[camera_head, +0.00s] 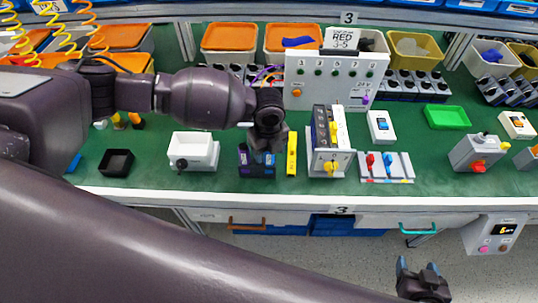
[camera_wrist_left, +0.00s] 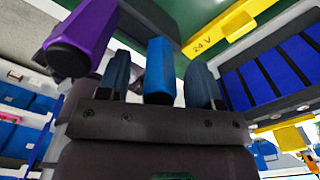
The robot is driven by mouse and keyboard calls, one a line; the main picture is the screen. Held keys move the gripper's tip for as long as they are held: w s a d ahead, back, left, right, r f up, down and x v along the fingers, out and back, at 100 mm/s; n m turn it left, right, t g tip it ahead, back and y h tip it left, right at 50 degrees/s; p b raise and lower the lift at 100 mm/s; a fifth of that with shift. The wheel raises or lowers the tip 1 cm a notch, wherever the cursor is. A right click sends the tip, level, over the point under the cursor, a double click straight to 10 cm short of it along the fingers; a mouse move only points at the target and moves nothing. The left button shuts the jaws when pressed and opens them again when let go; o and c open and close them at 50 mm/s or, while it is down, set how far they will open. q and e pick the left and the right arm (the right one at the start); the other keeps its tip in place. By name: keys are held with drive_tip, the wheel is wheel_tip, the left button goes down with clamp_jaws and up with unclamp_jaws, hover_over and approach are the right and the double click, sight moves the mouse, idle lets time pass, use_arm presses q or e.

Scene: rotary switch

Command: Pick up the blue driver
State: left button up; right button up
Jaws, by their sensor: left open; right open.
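The blue driver (camera_wrist_left: 158,72) shows in the left wrist view as a bright blue handle between the two dark fingers of my left gripper (camera_wrist_left: 162,68). A gap seems to remain beside the handle, and the jaws are open around it. In the head view my left gripper (camera_head: 258,150) is low over a dark holder (camera_head: 257,171) on the green bench, and it hides most of the driver there. A purple driver handle (camera_wrist_left: 85,35) stands left of the fingers in the wrist view. My right gripper (camera_head: 424,278) is open and empty in front of the bench.
A yellow 24 V bar (camera_head: 292,153) lies just right of the holder. A switch module (camera_head: 328,140) stands beyond it. A white box (camera_head: 193,152) and a black tray (camera_head: 116,162) are to the left. A grey panel (camera_head: 334,80) stands behind.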

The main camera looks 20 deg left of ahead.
use_arm(q)
drive_tip(key=shift+f, duration=0.2)
drive_tip(key=c, duration=1)
drive_tip(key=shift+r, duration=0.1)
wheel_tip(320, 180, up, 20)
